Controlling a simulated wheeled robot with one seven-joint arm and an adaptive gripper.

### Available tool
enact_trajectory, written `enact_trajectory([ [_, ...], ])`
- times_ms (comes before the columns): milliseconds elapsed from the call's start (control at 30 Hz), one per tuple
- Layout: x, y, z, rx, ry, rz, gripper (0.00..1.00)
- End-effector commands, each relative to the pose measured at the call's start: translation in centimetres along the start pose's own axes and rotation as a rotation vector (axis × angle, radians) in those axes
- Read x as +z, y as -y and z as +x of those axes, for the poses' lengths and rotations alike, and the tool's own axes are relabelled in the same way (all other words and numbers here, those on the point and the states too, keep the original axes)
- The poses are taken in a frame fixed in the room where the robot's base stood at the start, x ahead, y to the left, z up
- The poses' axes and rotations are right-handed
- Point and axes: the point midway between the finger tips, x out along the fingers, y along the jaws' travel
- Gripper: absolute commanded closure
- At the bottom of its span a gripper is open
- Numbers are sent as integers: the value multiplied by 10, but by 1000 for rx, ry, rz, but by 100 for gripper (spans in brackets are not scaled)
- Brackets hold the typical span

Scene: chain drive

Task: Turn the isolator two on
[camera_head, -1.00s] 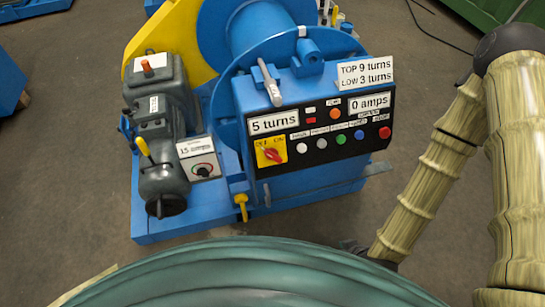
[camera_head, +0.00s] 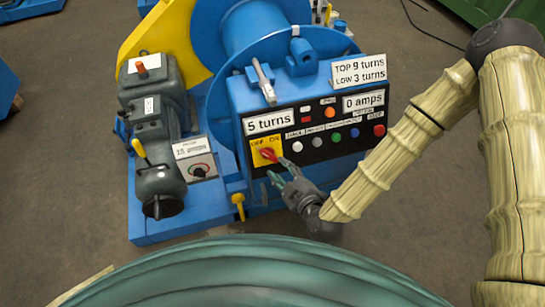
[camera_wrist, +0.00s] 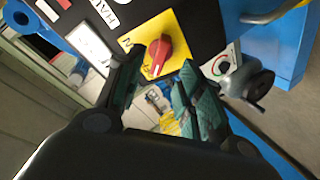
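The rotary switch is a red knob (camera_head: 267,155) on a yellow OFF/ON plate (camera_head: 258,146) at the lower left of the black panel. No mark naming it isolator two is readable. The red knob (camera_wrist: 160,54) and yellow plate (camera_wrist: 178,42) also show in the wrist view, just beyond my fingertips. I cannot tell for sure which label the knob points to. My gripper (camera_head: 278,170) is at the panel's lower left, just below and right of the knob. In the wrist view my gripper (camera_wrist: 150,76) has its fingers apart with nothing between them.
The black panel (camera_head: 308,148) has several round buttons right of the switch. A small dial box (camera_head: 195,160) and a grey motor (camera_head: 153,105) stand to the left. A yellow-handled lever (camera_head: 139,150) is near the motor. Floor in front is clear.

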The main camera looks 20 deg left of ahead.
Motion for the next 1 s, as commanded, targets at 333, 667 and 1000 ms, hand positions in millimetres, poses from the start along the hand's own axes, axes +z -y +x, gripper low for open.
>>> enact_trajectory([
  [333,0,-1,54,1,1,1,62],
  [667,0,0,75,-1,1,1,62],
  [1000,0,0,75,-1,1,1,79],
])
